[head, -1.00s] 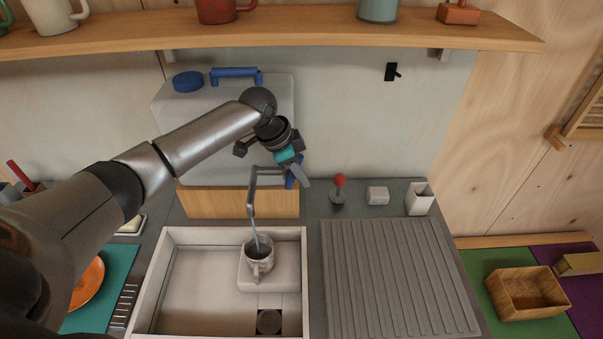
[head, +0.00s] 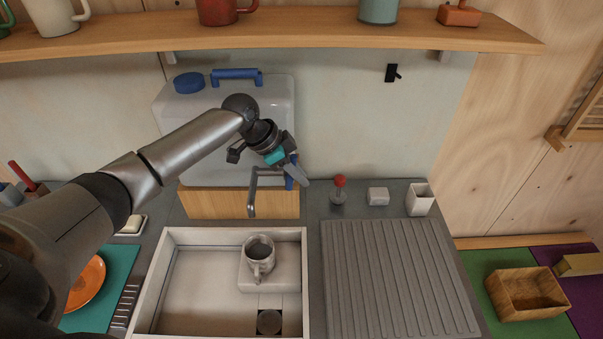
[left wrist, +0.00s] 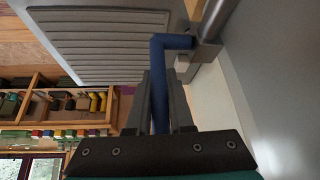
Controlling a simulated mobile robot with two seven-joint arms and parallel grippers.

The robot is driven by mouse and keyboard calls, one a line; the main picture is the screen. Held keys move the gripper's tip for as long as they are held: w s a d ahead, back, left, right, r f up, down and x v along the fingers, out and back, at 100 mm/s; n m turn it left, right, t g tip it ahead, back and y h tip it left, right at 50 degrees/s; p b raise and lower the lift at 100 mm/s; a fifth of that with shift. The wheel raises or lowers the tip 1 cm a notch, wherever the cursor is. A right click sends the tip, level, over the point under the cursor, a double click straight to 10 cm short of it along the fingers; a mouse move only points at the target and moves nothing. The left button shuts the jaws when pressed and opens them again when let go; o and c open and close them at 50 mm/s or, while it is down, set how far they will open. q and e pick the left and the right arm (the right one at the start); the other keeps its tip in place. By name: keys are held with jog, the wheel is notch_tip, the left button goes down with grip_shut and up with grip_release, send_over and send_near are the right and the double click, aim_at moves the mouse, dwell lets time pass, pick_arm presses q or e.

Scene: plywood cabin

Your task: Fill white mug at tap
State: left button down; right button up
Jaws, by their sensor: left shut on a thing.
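A pale greyish-white mug (head: 259,258) stands upright on a light block (head: 284,282) in the sink, below the tap spout (head: 252,205). No stream shows between spout and mug now. The mug's inside looks grey; I cannot tell the water level. My left gripper (head: 297,174) is at the tap, shut on the blue tap lever (head: 289,184). In the left wrist view the blue lever (left wrist: 161,85) runs between the two dark fingers. My right gripper is not in view.
The sink (head: 190,292) has a drain (head: 269,321) at its front. A ribbed drainboard (head: 395,280) lies right of it. A red-knobbed lever (head: 339,188), a small white block (head: 378,196) and a white cup (head: 419,199) stand behind. A water tank (head: 225,125) is at the back.

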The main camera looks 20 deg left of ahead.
pick_arm(q)
jog(key=shift+s+a+r+t+h+b, duration=0.1)
jog(key=shift+a+r+t+h+b, duration=0.15)
jog(key=shift+t+h+b, duration=0.4)
jog(key=shift+g, duration=0.25)
jog(key=c, duration=0.8)
grip_release()
jog(key=shift+a, duration=0.1)
jog(key=b+v, duration=0.1)
jog(key=v, duration=1.4)
jog(key=shift+a, duration=0.1)
